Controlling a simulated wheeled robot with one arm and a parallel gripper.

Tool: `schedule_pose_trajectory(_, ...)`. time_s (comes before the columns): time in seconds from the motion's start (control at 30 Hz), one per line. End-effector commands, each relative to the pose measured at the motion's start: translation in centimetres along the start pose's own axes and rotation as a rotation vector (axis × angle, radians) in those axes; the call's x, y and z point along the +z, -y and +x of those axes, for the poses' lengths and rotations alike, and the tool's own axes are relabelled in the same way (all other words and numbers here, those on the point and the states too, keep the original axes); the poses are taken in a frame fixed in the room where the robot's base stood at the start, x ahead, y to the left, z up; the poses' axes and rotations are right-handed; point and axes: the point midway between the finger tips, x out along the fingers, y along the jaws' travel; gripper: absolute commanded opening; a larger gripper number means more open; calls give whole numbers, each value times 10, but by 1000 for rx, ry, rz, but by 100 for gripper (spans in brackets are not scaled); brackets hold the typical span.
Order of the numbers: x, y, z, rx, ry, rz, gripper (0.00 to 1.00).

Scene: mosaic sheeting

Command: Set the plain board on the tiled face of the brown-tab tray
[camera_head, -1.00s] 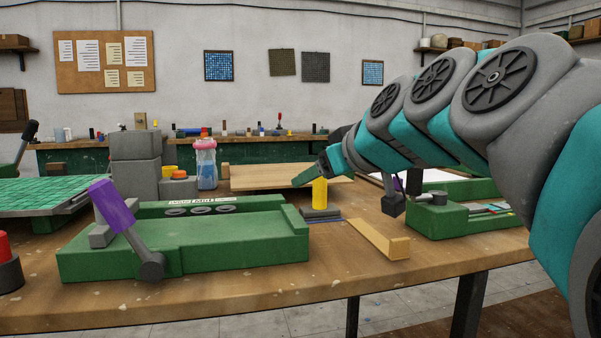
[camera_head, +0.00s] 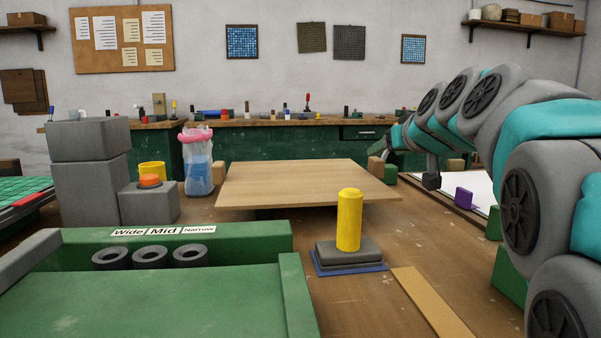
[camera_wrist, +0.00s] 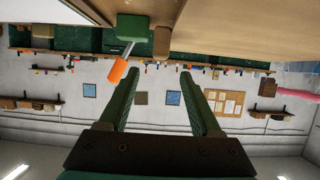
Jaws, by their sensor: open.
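The plain board (camera_head: 300,180) is a pale wooden sheet lying flat and slightly raised on the bench. No tiled face with a brown tab can be made out. My gripper (camera_wrist: 160,75) is open and empty, fingers apart.
A yellow cylinder (camera_head: 349,220) on a grey base stands in front of the board. A green fixture (camera_head: 150,300) fills the lower left. Grey blocks (camera_head: 88,165) and an orange button (camera_head: 149,180) stand left. A purple tab (camera_head: 463,197) is by a white sheet at right.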

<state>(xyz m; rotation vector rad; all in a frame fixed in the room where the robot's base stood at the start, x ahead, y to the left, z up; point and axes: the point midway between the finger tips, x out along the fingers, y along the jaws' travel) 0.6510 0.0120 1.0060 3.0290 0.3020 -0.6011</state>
Motion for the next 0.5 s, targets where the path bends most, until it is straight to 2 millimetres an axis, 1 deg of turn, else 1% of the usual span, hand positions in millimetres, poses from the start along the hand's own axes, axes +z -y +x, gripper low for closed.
schedule_pose_trajectory(0.2, 0, 0, 21, 0, 1, -1, 65)
schedule_pose_trajectory(0.37, 2, 0, 33, -1, 3, 1, 65)
schedule_pose_trajectory(0.5, 6, -1, 53, -2, 6, 0, 65)
